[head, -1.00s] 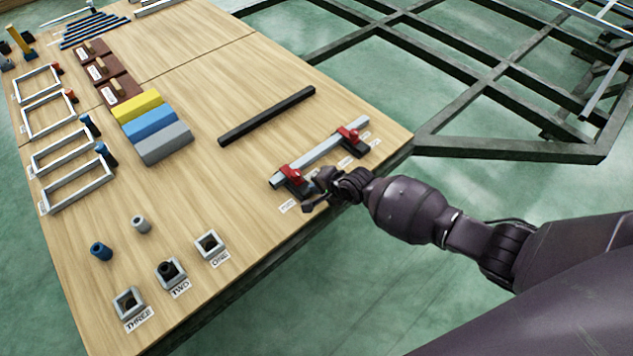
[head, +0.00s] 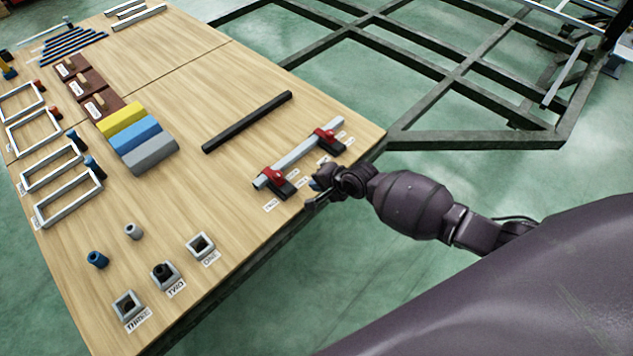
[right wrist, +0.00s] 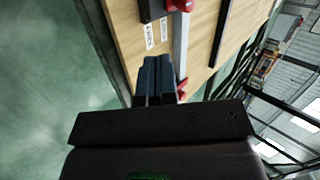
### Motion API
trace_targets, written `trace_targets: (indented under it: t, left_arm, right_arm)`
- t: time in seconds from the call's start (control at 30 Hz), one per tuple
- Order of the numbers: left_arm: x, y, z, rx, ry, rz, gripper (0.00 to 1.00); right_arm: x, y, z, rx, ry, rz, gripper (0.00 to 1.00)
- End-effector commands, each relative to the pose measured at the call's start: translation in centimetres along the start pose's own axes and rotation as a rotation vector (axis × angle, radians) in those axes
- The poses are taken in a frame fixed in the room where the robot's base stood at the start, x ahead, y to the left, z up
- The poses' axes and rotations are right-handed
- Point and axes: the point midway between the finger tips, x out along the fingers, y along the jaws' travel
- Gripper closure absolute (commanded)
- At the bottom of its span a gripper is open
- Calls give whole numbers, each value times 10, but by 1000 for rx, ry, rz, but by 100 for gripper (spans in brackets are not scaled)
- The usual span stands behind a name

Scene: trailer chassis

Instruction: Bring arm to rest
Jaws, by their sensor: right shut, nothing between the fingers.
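My right gripper (head: 314,193) is at the right front edge of the wooden table (head: 230,130), close to the red clamps. Its fingers are shut and empty; they show side by side in the right wrist view (right wrist: 155,80). A grey bar (head: 292,155) lies across the two red clamps (head: 274,178) just left of the gripper, and the bar also shows in the right wrist view (right wrist: 181,45). I see no contact between gripper and clamps. My right arm reaches in from the lower right. My left gripper is out of view.
A black bar (head: 247,122) lies mid-table. Yellow, blue and grey blocks (head: 150,155), metal frames (head: 68,198) and square sockets (head: 200,246) stand further left. A dark steel chassis (head: 470,138) extends behind and right of the table. Green floor (head: 320,290) shows in front.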

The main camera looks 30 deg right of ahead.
Motion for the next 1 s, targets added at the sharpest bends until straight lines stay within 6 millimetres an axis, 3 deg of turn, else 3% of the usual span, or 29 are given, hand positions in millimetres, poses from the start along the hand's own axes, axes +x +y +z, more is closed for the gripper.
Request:
trace_targets:
  t: [0.33, 0.47, 0.63, 1.0]
  left_arm:
    - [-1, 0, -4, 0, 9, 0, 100]
    - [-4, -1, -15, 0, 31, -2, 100]
    - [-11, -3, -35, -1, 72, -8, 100]
    - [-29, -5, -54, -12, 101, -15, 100]
  right_arm:
    - [-1, 0, 1, -5, 0, -1, 100]
    - [-14, 5, 11, -61, 4, -11, 100]
    - [-52, 19, 39, -237, 29, -41, 100]
    - [-156, 55, 93, -675, 160, -55, 100]
